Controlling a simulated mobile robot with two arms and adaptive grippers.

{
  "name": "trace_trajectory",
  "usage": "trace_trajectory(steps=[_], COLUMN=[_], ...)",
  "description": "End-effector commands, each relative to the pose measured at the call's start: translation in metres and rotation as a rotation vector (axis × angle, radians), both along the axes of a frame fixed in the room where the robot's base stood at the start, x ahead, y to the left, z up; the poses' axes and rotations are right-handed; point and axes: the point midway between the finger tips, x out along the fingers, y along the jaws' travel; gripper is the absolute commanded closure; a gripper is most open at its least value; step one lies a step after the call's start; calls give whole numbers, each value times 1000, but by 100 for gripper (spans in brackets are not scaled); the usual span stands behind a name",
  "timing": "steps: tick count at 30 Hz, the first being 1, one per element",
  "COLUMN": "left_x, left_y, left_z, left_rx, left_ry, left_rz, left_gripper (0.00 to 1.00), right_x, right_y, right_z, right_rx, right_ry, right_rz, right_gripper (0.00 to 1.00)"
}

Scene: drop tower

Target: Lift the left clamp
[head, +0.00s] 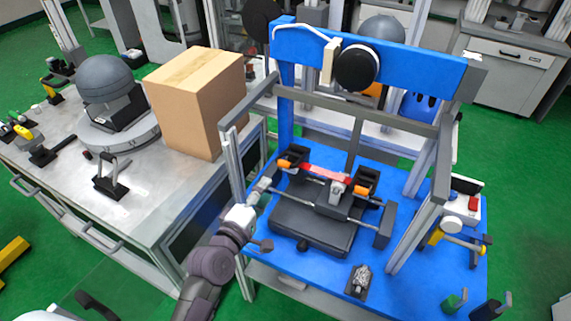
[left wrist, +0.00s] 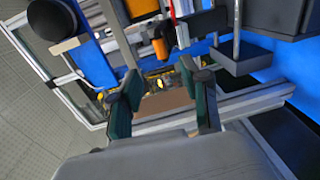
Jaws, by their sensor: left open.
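The left clamp (head: 292,158), black with an orange tip, sits at the left end of the red bar on the dark fixture (head: 310,228). The right clamp (head: 365,188), of the same look, is at the bar's other end. My left gripper (head: 264,215) is open and empty beside the fixture's left side, short of the left clamp. In the left wrist view its two dark green fingers (left wrist: 163,98) stand apart. An orange part (left wrist: 160,47), seemingly the left clamp's, shows beyond them, apart from both fingers. My right gripper is out of view.
A grey metal frame with a blue top beam (head: 420,65) surrounds the fixture; its left post (head: 236,160) is close to my left gripper. A cardboard box (head: 195,100) stands on the metal table at left. A small metal part (head: 361,280) lies on the blue table's front.

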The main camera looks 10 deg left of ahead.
Motion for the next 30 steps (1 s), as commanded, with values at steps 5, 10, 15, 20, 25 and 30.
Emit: trace_trajectory(steps=[5, 10, 15, 20, 25, 30], left_x=[37, 72, 98, 111, 115, 115], left_y=[-11, -20, -27, -30, -31, -31], left_z=[-2, -6, -9, -11, -11, -11], left_rx=[2, 4, 6, 6, 6, 6], left_ry=[-3, -1, -1, 0, 1, 0], left_rz=[-2, -2, -3, -2, -2, -2], left_gripper=[54, 54, 54, 54, 54, 54], right_x=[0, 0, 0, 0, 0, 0], right_y=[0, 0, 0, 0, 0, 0], right_z=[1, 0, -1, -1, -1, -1], right_rx=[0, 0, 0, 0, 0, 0], right_ry=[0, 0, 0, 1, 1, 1], right_rz=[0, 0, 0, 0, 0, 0], right_gripper=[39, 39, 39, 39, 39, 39])
